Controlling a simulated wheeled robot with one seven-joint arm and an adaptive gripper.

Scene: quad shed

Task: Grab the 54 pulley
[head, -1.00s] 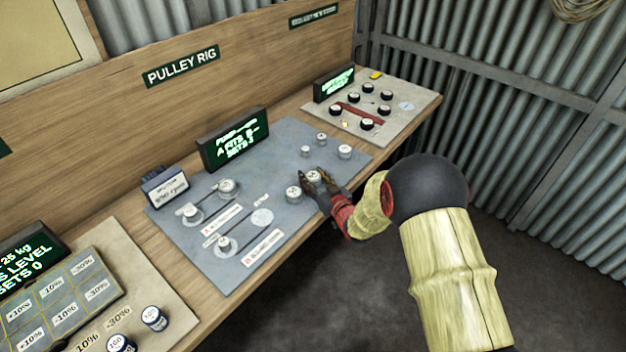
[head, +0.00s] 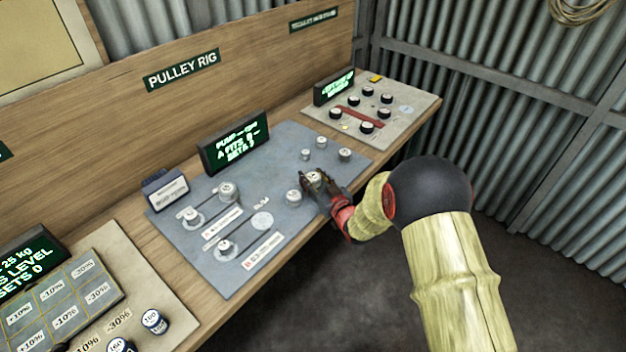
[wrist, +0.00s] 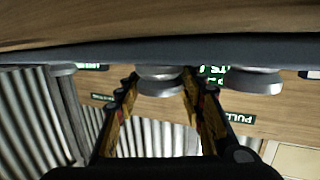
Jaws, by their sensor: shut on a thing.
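My gripper (head: 317,182) is at the front right part of the blue-grey pulley board (head: 285,135). Its fingers are shut on a silvery pulley (head: 314,176), whose top shows between them. In the wrist view this pulley (wrist: 160,80) sits between the two fingers (wrist: 160,92), at or very near the board surface. Another pulley (head: 294,197) stands close to the left of my gripper and also shows in the wrist view (wrist: 256,82). I cannot read the number on the held pulley.
Several other pulleys, such as a small one (head: 306,154) and a larger one (head: 345,154), stand beyond my gripper. Pulleys on belt mounts (head: 228,190) are at the left. A display (head: 235,142) stands at the back. A knob panel (head: 392,112) lies to the right.

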